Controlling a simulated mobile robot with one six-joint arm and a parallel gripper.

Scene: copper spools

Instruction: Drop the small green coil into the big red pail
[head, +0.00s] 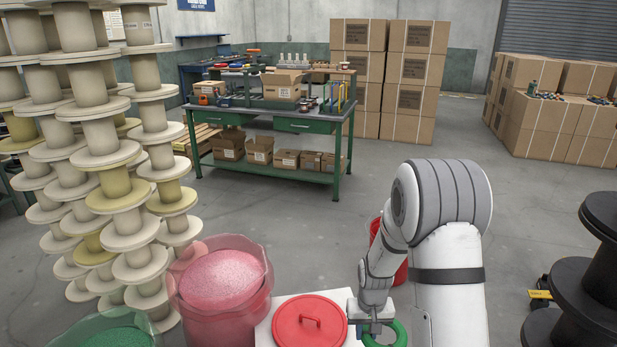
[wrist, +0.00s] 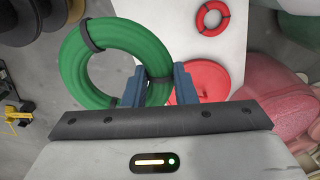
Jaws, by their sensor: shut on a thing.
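The green coil (head: 398,336) is a ring with dark bands, at the bottom of the head view and partly cut off by its edge. It looks large and close in the wrist view (wrist: 82,72). My gripper (wrist: 160,82) is shut on one side of its ring, with a finger on either side of the rim. In the head view my gripper (head: 375,325) is right of the white table. A red pail (head: 402,273) stands on the floor behind my arm, which hides most of it.
A white table (head: 265,335) bears a red lid (head: 310,322) with a handle; the wrist view also shows a red coil (wrist: 202,22) there. A translucent red tub (head: 220,285) stands left. Black spools (head: 600,270) stand right, stacked cream spools (head: 100,150) far left.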

